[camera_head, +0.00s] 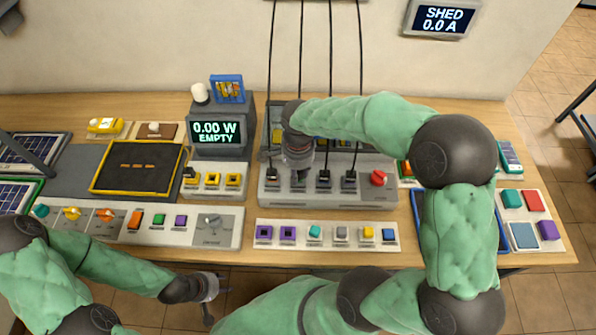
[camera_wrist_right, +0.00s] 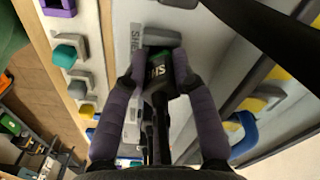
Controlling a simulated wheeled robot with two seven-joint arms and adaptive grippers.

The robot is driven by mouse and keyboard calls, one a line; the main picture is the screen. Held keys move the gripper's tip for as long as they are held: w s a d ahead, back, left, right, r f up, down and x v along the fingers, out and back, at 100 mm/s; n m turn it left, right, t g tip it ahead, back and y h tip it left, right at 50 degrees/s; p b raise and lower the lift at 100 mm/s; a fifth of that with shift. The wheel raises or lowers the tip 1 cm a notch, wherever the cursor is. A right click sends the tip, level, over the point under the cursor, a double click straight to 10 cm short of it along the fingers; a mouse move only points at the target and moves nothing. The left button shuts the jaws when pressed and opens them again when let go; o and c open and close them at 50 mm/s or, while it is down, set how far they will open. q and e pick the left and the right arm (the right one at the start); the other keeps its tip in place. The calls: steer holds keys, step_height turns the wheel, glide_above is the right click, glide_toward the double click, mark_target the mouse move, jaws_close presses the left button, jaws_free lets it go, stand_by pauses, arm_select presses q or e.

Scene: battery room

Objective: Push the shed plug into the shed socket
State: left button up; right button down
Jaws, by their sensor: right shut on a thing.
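My right gripper (camera_head: 299,168) is over the left part of the grey socket panel (camera_head: 372,197). In the right wrist view, its two padded fingers (camera_wrist_right: 160,88) are shut on a black and green plug (camera_wrist_right: 158,72) whose visible letters begin "SH". The plug's front end is at a grey socket block (camera_wrist_right: 160,37) beside a partly hidden label beginning "SHE". I cannot tell how deep the plug sits. In the head view the gripper hides most of the plug. My left gripper (camera_head: 207,287) is low, in front of the table edge; its finger opening is unclear.
Other black plugs (camera_head: 323,179) stand in the panel, with cables hanging from above. A red knob (camera_head: 378,178) is at the panel's right. A row of coloured buttons (camera_head: 341,233) lies in front. The wall display (camera_head: 443,18) reads SHED 0.0 A.

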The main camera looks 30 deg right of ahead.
steer(key=shift+f+b, duration=0.5)
steer(key=shift+f, duration=0.1)
stand_by(0.7)
steer(key=c, duration=1.3)
jaws_free()
steer(key=shift+o, duration=0.2)
steer(key=shift+r+p, duration=3.8)
steer(key=shift+r, duration=1.75)
